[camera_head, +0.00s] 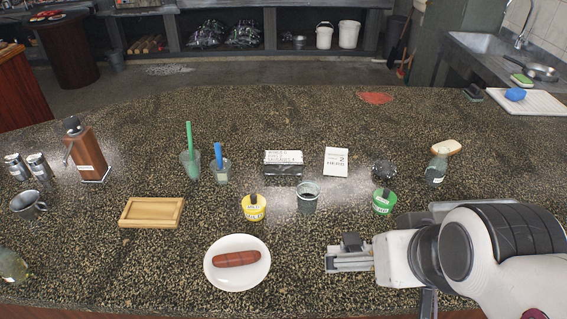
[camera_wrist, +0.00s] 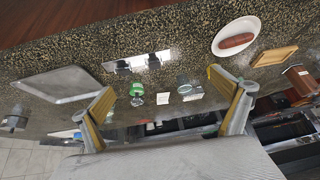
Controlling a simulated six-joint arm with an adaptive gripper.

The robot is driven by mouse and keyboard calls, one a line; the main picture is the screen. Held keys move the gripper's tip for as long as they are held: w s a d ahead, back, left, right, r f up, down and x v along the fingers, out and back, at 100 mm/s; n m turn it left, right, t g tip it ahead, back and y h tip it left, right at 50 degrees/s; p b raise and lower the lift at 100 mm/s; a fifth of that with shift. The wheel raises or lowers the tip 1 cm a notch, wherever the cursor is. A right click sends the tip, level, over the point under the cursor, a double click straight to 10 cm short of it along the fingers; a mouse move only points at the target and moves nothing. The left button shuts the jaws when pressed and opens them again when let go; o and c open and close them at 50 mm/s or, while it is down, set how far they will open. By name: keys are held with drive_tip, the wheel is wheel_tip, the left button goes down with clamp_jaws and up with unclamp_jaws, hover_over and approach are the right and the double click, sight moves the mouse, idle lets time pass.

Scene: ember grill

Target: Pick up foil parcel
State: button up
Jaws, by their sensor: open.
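A small dark, shiny, crumpled lump (camera_head: 384,169) sits on the counter behind the green cup; it looks like the foil parcel, though its surface is too small to be sure. In the wrist view it appears as a small dark shape (camera_wrist: 137,101) beside the green cup. My gripper (camera_head: 345,254) is low over the counter, right of the sausage plate and nearer than the lump. The wrist view shows its two fingers spread wide with nothing between them. It is well apart from the lump.
The green cup (camera_head: 384,203), a drinking glass (camera_head: 307,198) and a yellow cup (camera_head: 254,208) stand between my gripper and the back row. A jar (camera_head: 436,170) stands right of the lump. A plate (camera_head: 212,280) holds a sausage. The counter behind the back row is mostly clear.

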drive_tip(key=w+a+t+y, duration=0.1)
drive_tip(key=w+a, duration=0.4)
drive_tip(key=w, duration=0.6)
drive_tip(key=w+a+t+y, duration=0.15)
drive_tip(key=w+a, duration=0.25)
drive_tip(key=w, duration=0.7)
drive_tip(key=t+h, duration=0.1)
drive_tip(key=t, duration=0.1)
approach(283, 158)
drive_tip(key=shift+w+a+f+t+h, duration=0.65)
drive_tip(key=shift+w+a+f+h, duration=0.1)
drive_tip(key=shift+f+h, duration=0.15)
drive_tip(key=shift+w+f, duration=0.25)
drive_tip(key=shift+f, duration=0.1)
drive_tip(key=shift+w+f, duration=0.1)
drive_tip(key=shift+w, duration=0.1)
drive_tip(key=shift+x, duration=1.05)
drive_tip(key=shift+w, duration=0.15)
